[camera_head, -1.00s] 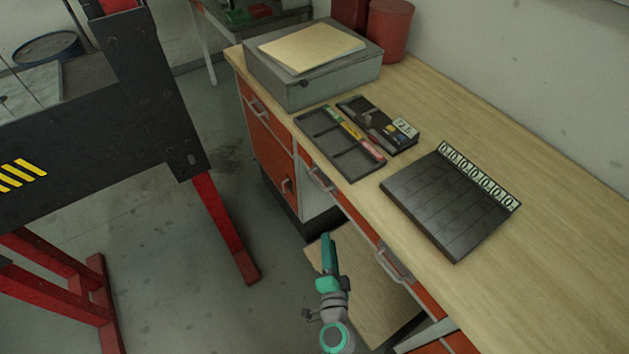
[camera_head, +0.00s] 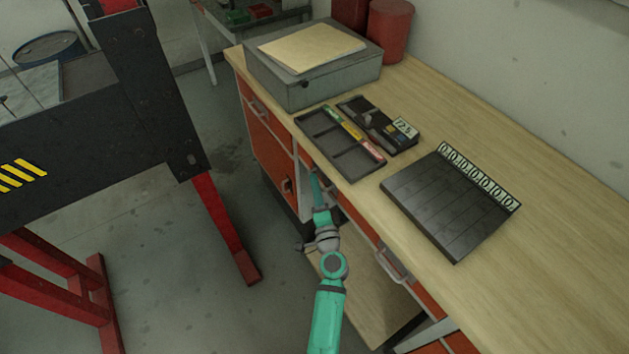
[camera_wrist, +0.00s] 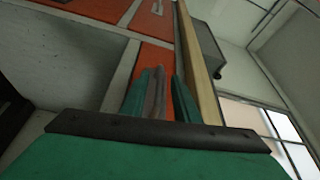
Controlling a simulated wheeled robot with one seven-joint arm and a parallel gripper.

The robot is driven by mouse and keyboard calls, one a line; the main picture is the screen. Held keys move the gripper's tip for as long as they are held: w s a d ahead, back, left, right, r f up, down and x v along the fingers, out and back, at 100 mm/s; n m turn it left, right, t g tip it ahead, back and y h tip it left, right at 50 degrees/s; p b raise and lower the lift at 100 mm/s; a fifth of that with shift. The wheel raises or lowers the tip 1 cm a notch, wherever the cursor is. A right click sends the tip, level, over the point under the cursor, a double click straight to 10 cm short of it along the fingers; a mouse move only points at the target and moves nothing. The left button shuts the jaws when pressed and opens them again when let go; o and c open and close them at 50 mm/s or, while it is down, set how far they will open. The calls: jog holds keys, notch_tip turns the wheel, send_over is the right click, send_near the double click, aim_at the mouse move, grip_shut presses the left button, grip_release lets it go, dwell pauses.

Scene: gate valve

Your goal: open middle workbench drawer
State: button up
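The workbench (camera_head: 530,270) has orange drawer fronts under its wooden top. A narrow orange drawer front (camera_head: 345,205) lies right of the left cabinet; it also shows in the wrist view (camera_wrist: 152,57). My gripper (camera_head: 315,178) is at this front, and its fingers cover most of the handle in the head view. In the wrist view the two green fingers (camera_wrist: 160,92) are apart, with the grey-brown handle bar (camera_wrist: 158,92) between them. A small gap shows beside the bar; contact is not clear. The drawer looks closed.
Another drawer handle (camera_head: 393,266) sticks out to the right, near my arm. The left cabinet has a drawer handle (camera_head: 257,107) and a door. A black and red frame (camera_head: 215,215) stands at left. Trays and a grey box (camera_head: 310,85) lie on the bench.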

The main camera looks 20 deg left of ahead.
jog(key=shift+x, duration=1.1)
grip_shut()
jog(key=shift+s, duration=0.1)
